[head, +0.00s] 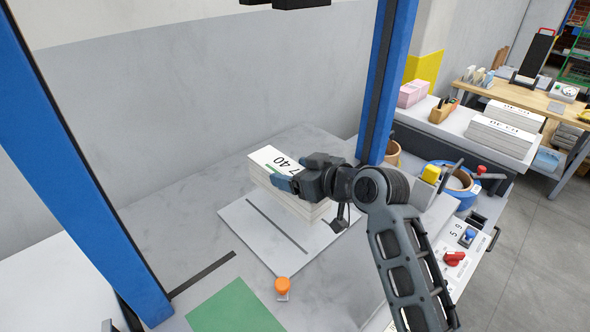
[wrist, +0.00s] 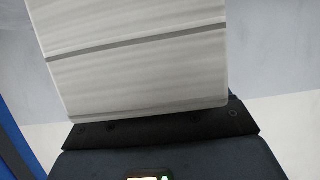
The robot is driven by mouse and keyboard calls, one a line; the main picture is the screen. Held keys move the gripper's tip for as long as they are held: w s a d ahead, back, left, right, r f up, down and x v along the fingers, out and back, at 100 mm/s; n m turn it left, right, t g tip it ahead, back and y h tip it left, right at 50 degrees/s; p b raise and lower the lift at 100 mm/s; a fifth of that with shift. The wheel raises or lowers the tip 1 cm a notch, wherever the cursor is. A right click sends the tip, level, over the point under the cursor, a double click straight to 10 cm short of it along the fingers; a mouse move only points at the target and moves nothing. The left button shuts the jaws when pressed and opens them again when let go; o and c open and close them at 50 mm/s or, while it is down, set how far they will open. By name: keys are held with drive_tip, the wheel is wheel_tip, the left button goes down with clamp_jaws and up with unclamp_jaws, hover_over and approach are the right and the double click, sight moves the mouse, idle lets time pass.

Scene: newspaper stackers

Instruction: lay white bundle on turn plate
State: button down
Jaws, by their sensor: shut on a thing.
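The white bundle (head: 262,158), a stack of paper with printed black figures on its top sheet, is at the turn plate in the head view. My gripper (head: 287,183) is shut on its near right side and covers part of it. The turn plate (head: 256,226) is a pale square board with a dark slot. The bundle is over its far part; whether it touches the plate I cannot tell.
Blue posts (head: 90,170) and (head: 385,80) stand left and right of the plate. An orange knob (head: 282,285) and a green patch (head: 235,308) are in front. A side bench (head: 455,125) holds more white bundles (head: 500,137), with a control panel (head: 462,238) on the right.

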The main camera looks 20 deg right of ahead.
drive_tip(key=shift+f+b, duration=1.8)
drive_tip(key=shift+f, duration=0.75)
drive_tip(key=shift+f+b, duration=0.45)
drive_tip(key=shift+f, duration=0.1)
